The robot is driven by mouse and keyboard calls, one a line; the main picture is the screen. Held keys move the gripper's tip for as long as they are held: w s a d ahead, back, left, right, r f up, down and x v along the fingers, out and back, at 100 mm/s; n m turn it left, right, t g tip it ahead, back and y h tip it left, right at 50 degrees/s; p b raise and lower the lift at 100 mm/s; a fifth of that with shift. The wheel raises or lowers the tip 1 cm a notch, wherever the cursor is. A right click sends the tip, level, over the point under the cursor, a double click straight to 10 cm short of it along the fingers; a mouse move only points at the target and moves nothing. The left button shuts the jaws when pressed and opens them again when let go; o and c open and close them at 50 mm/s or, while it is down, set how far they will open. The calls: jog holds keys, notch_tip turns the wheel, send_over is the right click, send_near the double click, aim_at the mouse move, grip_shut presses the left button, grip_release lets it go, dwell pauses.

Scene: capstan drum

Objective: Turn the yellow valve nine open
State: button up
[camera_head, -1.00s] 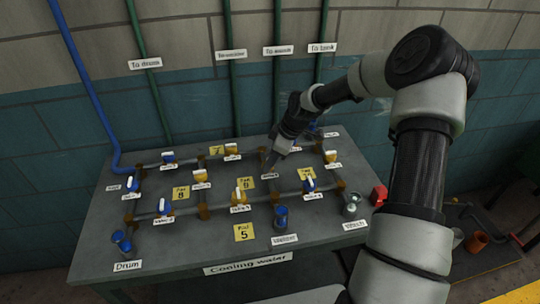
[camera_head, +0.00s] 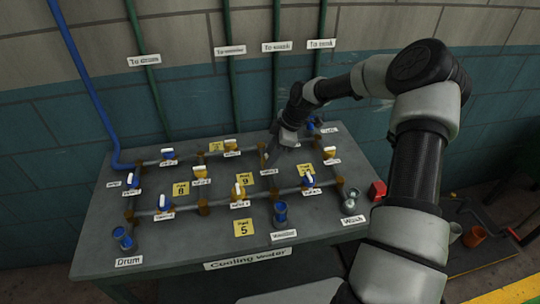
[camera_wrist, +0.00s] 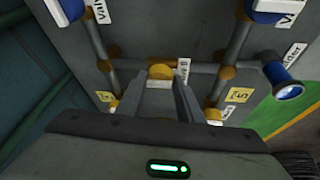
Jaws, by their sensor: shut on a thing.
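In the wrist view a round yellow valve part (camera_wrist: 160,73) sits on a grey pipe between the tips of my two fingers. A white label (camera_wrist: 183,73) stands just right of it, its number too small to read surely. In the head view my gripper (camera_head: 276,148) reaches down to the middle of the pipe board, at the valve behind the label (camera_head: 268,172). The gripper hides most of this valve there, so its handle angle cannot be told. My gripper also shows in the wrist view (camera_wrist: 162,86), shut on the yellow valve.
Other yellow valves (camera_head: 200,172) and blue valves (camera_head: 164,206) with white handles stand around on the grey table (camera_head: 190,245). Blue cups (camera_head: 281,213) rise at the front.

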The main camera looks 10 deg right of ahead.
jog(key=shift+s+f, duration=0.1)
jog(key=o, duration=1)
jog(key=v, duration=1.7)
jog(key=shift+r, duration=0.25)
jog(key=shift+d, duration=0.1)
